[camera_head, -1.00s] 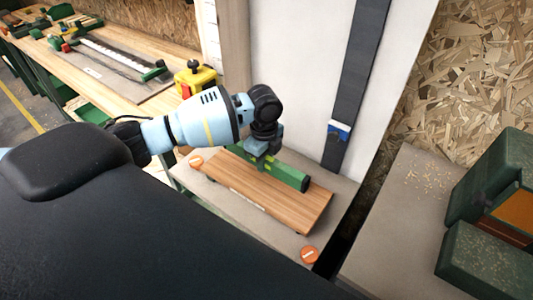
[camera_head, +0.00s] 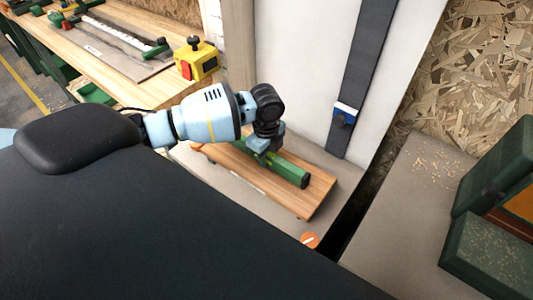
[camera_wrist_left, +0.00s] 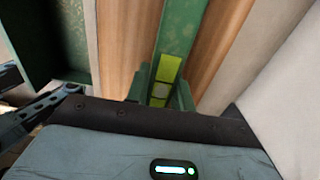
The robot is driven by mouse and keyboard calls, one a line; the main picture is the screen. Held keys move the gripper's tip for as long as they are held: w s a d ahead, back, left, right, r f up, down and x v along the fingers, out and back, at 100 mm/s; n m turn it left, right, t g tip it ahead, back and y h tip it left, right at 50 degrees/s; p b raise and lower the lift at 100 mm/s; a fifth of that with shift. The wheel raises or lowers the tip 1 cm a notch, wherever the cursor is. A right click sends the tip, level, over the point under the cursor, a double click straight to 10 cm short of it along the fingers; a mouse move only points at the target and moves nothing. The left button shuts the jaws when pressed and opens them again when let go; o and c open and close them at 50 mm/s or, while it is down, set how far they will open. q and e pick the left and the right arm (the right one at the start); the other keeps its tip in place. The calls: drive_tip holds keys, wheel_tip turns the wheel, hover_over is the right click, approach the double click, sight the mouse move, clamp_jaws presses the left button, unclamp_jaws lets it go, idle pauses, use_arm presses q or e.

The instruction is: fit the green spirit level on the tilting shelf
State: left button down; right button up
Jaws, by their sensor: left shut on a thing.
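The green spirit level (camera_head: 289,170) lies lengthwise along the wooden tilting shelf (camera_head: 312,200) in the head view. My left gripper (camera_head: 262,146) is shut on the level toward its left part; the arm hides its left end. In the left wrist view the level (camera_wrist_left: 183,35) runs away between the fingers of my left gripper (camera_wrist_left: 161,92), with its yellow-green vial window between them. Wood of the shelf (camera_wrist_left: 127,40) shows on both sides of it. Whether the level rests fully on the shelf I cannot tell. My right gripper is not in view.
An orange disc (camera_head: 310,240) lies on the grey surface by the shelf's front corner. A yellow box with a red switch (camera_head: 197,60) stands on the workbench at upper left. Green cases (camera_head: 492,215) stand at right. A dark strap (camera_head: 358,75) hangs behind.

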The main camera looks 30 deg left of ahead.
use_arm(q)
drive_tip(key=c, duration=1.3)
unclamp_jaws()
drive_tip(key=shift+o, duration=0.9)
wheel_tip(320, 180, up, 8)
drive_tip(key=shift+f+p, duration=0.1)
drive_tip(key=shift+p, duration=0.2)
